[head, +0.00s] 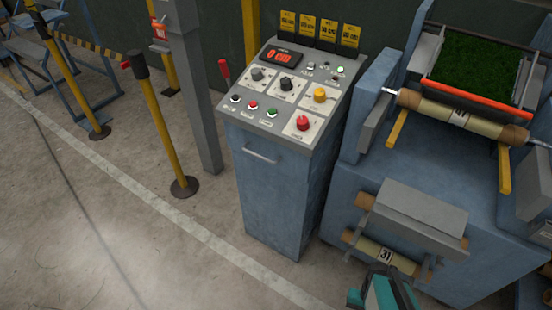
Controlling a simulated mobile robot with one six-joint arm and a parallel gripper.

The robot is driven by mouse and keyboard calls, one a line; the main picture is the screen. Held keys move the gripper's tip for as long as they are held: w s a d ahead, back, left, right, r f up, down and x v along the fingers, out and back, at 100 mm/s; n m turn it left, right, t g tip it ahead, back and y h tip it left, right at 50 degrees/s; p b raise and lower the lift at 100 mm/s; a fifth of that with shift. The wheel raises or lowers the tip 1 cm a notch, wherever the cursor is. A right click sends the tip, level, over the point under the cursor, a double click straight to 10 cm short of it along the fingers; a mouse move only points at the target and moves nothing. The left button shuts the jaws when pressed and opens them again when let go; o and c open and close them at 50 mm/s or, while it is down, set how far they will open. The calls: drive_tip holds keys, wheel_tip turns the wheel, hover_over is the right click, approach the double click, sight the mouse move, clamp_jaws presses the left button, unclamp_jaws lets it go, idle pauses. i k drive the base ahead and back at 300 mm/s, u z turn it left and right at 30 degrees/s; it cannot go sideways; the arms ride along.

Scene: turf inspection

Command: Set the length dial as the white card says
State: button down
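A blue control console (275,185) stands in the middle of the head view. Its sloped panel carries a grey knob (257,74), a black knob (286,85), a yellow knob (319,95) and a red knob (303,123), each on a white plate. The plate lettering is too small to read, so I cannot tell which is the length dial. A red-lit display (280,57) sits above them.
Several yellow cards (306,27) stand behind the panel. A red-handled lever (224,70) rises at its left. A blue machine with green turf (482,62) stands right. A grey column (190,85) and yellow posts (163,125) stand left. The floor in front is clear.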

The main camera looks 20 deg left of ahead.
sight(256, 75)
drive_tip(key=z, duration=0.1)
drive_tip(key=k, duration=0.2)
drive_tip(key=u, duration=1.8)
drive_tip(key=k, duration=1.35)
drive_tip(key=z, duration=0.95)
drive_tip(key=i, duration=1.25)
drive_tip(key=u, duration=0.05)
